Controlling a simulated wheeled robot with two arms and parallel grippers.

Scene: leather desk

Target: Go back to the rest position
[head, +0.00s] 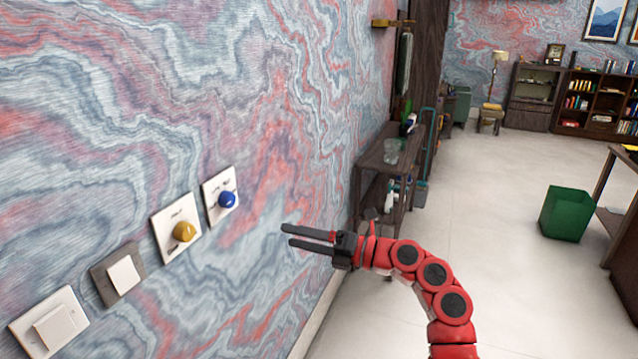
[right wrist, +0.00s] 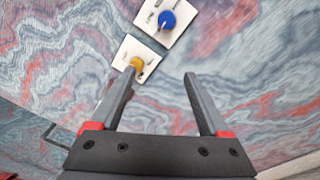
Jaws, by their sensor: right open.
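My right gripper (head: 284,235) is in the head view, held out in the air near the marbled wall, with its red arm coming up from the bottom. Its two dark fingers are open and nothing is between them. It is to the right of a white plate with a blue knob (head: 227,200) and a white plate with a yellow knob (head: 184,232). In the right wrist view, the open fingers (right wrist: 160,85) point toward the wall, with the yellow knob (right wrist: 136,64) beyond the left fingertip and the blue knob (right wrist: 167,20) above. My left gripper is not in view.
Two switches, one on a grey plate (head: 104,281) and one on a white plate (head: 70,302), sit lower left on the wall. A dark shelf cart (head: 370,160) stands along the wall behind the gripper. A green bin (head: 565,213) stands on the open floor at right.

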